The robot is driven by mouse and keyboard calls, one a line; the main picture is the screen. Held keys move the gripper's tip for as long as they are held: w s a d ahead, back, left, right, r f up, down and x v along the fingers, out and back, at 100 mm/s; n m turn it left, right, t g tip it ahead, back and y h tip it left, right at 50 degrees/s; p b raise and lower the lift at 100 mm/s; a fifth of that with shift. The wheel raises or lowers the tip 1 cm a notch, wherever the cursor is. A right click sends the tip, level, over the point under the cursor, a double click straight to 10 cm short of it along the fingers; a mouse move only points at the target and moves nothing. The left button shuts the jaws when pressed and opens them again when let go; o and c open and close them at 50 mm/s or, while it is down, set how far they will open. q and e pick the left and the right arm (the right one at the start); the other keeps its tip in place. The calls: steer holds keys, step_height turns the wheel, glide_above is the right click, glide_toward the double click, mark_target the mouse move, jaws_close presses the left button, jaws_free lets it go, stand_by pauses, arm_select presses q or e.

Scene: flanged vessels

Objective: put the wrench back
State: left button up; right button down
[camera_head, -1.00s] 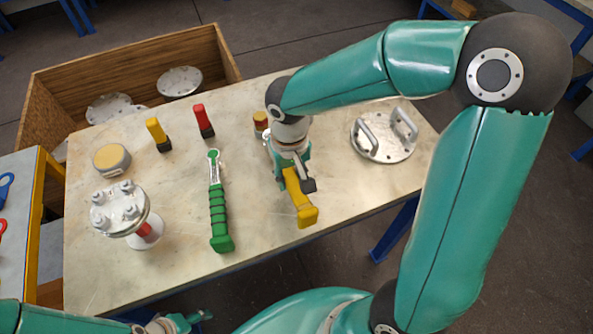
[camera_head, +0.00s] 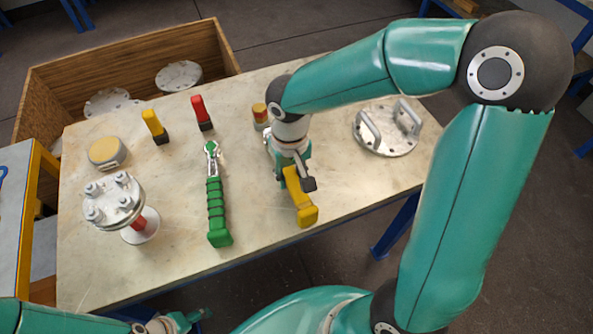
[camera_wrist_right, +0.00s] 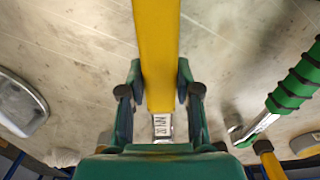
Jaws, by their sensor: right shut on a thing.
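My right gripper (camera_head: 295,178) is shut on a long yellow tool (camera_head: 303,208). It holds the tool over the right half of the table, with a yellow end pointing toward the table's front edge. In the right wrist view the yellow bar (camera_wrist_right: 157,45) runs between the two fingers, with a small metal end near the palm. A green-handled wrench (camera_head: 218,210) with a metal ratchet head lies on the table, left of the right gripper; its ribbed handle also shows in the wrist view (camera_wrist_right: 297,82). My left gripper (camera_head: 180,322) is only partly visible at the bottom edge.
A flanged vessel (camera_head: 113,200) stands at the table's left. A round plate with two handles (camera_head: 386,130) lies at the right. Yellow (camera_head: 154,125) and red (camera_head: 202,112) handled pieces and a round yellow-grey thing (camera_head: 106,153) stand toward the back. A wooden crate (camera_head: 130,60) stands behind.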

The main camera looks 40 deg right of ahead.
steer(key=shift+f, duration=0.25)
steer(key=c, duration=0.7)
jaws_free()
steer(key=shift+o, duration=2.3)
steer(key=shift+w, duration=0.1)
steer(key=shift+r, duration=0.5)
steer(key=shift+r+p, duration=2.55)
steer(key=shift+r, duration=0.5)
